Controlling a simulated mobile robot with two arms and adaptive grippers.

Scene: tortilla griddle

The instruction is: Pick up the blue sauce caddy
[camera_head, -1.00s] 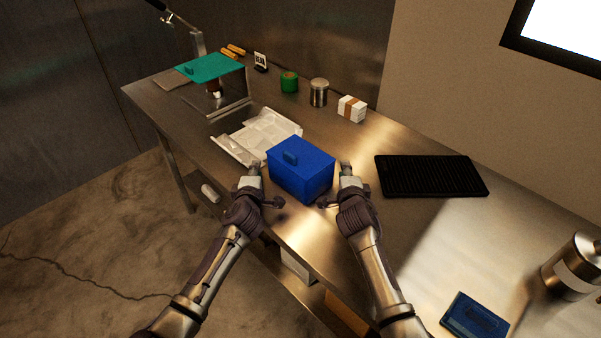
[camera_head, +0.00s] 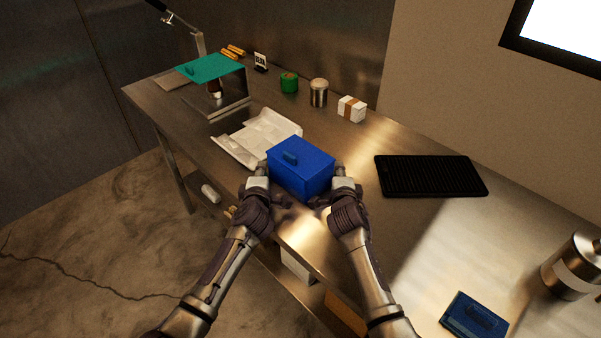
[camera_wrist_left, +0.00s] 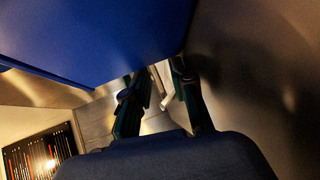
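The blue sauce caddy (camera_head: 305,174) is a closed box with a small raised handle on its lid, standing upright at the front of the steel table. My left gripper (camera_head: 256,180) is at its left side and my right gripper (camera_head: 340,182) at its right side, both very close to it. Contact is not clear. In the left wrist view the caddy (camera_wrist_left: 80,40) fills the upper left, beside the dark fingers of my left gripper (camera_wrist_left: 160,85). A gap shows between these fingers, but the caddy seems to hide their tips. The right fingers are too small to read.
A crumpled white sheet (camera_head: 240,150) lies just behind and left of the caddy. A black ribbed griddle (camera_head: 430,185) is to the right. A teal-lidded box (camera_head: 212,67), a green can (camera_head: 289,83) and a metal canister (camera_head: 319,93) stand at the back.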

